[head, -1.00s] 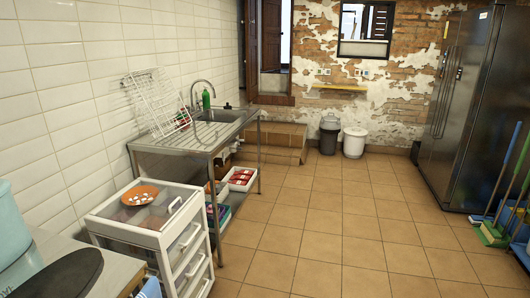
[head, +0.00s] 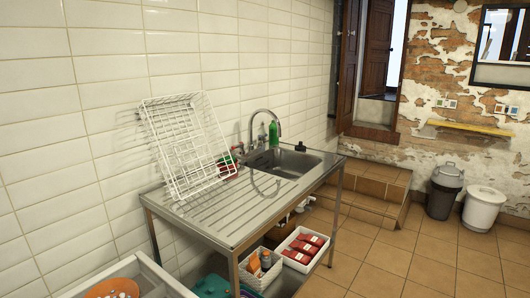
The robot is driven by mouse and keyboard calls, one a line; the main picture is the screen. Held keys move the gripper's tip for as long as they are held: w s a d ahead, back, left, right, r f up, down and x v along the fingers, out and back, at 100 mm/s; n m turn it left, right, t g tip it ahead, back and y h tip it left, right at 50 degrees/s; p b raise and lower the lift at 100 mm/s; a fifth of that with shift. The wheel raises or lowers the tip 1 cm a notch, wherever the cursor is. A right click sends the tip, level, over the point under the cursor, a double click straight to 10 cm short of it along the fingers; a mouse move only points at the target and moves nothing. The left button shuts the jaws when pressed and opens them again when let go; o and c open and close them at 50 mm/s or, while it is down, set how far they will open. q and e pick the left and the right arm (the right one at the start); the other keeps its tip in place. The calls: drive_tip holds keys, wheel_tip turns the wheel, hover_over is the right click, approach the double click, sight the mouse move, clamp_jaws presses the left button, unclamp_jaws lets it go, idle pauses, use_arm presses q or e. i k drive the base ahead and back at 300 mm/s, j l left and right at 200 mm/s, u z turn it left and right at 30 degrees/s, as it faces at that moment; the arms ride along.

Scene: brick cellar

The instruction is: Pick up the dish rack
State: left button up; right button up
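The dish rack (head: 186,143) is a white wire rack in the head view, left of centre. It is tilted, leaning back toward the tiled wall with its lower edge on the ribbed drainboard of the steel sink table (head: 222,214). It looks empty. Some red and green items (head: 228,162) stand just behind its right side, partly hidden by it. Neither of my grippers shows in the head view.
A sink basin (head: 284,163) with a tap and a green bottle (head: 273,134) is right of the rack. A white drawer unit (head: 165,276) with an orange plate (head: 112,289) stands in front at lower left. Baskets sit under the sink table.

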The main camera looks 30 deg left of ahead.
sight(171, 191)
drive_tip(key=i+u, duration=0.2)
drive_tip(key=i, duration=0.25)
drive_tip(key=i+l+u, duration=0.25)
drive_tip(key=i, duration=0.15)
drive_tip(key=i+l+u, duration=0.2)
drive_tip(key=i, duration=0.25)
